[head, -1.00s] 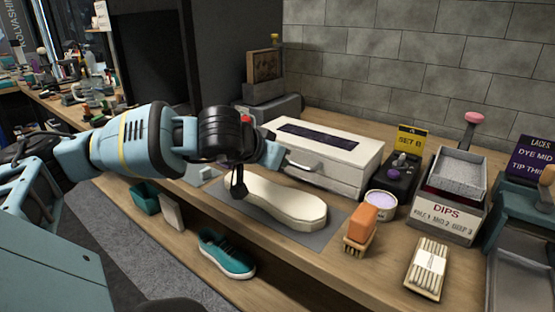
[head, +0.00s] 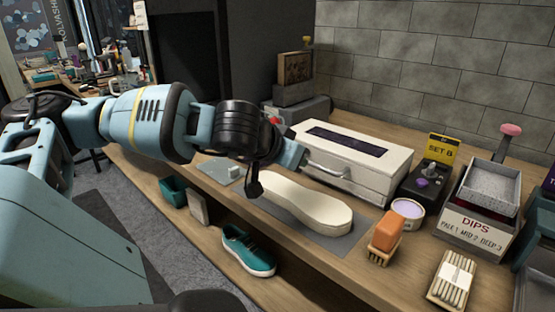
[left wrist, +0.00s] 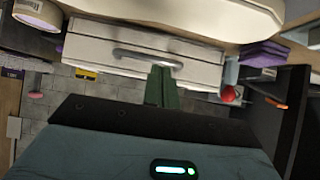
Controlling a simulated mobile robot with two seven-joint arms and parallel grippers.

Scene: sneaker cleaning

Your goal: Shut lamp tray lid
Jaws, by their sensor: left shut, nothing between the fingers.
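The lamp tray is a white box (head: 372,188) with a dark window (head: 345,141) in its flat top and a metal bar handle (head: 327,171) on its front. In the left wrist view the box (left wrist: 95,53) shows its front, a seam and the handle (left wrist: 147,57). The upper part lies level, and I see no wide gap at the seam. My left gripper (head: 302,159) is at the left end of the handle, shut and empty. In the wrist view its fingers (left wrist: 161,88) overlap the handle's end; I cannot tell whether they touch. My right gripper is out of view.
A white sole shape (head: 305,205) lies on a grey mat (head: 280,212) before the box. A lilac tub (head: 407,212), an orange-topped brush (head: 386,232) and a control box (head: 430,183) stand to the right. A teal shoe (head: 248,252) sits below the bench edge.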

